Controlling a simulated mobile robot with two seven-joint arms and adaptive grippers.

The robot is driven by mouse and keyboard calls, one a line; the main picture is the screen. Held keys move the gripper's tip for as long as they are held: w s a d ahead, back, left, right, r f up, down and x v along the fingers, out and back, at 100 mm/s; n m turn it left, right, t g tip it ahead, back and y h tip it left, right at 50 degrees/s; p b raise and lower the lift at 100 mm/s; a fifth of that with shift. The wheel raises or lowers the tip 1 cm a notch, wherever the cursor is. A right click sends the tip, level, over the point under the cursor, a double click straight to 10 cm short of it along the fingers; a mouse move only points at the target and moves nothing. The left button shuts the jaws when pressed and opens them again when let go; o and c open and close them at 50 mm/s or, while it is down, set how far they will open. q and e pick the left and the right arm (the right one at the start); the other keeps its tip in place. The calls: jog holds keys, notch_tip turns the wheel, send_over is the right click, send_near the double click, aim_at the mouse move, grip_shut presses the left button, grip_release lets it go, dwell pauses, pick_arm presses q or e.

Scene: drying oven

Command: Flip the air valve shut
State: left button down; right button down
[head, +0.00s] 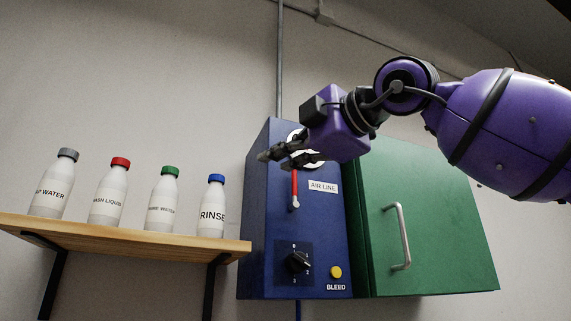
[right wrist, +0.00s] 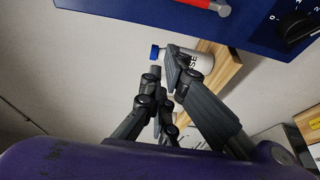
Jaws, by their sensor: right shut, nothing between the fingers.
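The air valve has a red lever (head: 295,186) on the front of the blue box (head: 262,215), beside the AIR LINE label (head: 323,187). The lever stands vertical, with a pale round part at its lower end. Its upper end is close under my right gripper or behind it. My right gripper (head: 270,154) is shut and empty in front of the box's upper part. I cannot tell if it touches the lever. In the right wrist view, part of the lever (right wrist: 222,10) shows at the top edge, apart from the fingertips (right wrist: 165,72). My left gripper is out of view.
A round gauge (head: 318,161) is partly hidden behind my right gripper. Below are a black dial (head: 297,262) and a yellow BLEED button (head: 336,272). A green cabinet (head: 440,235) adjoins on the right. A wooden shelf (head: 130,240) with several bottles stands left.

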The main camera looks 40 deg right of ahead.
aim_at(294, 189)
jog(key=w+p, duration=0.1)
jog(key=w, duration=0.5)
jog(key=d, duration=0.1)
jog(key=s+d+p, duration=0.2)
jog(key=shift+d+r, duration=0.2)
jog(key=shift+d, duration=0.1)
jog(key=shift+f, duration=0.1)
jog(key=shift+w+a+f, duration=0.1)
jog(key=shift+w, duration=0.2)
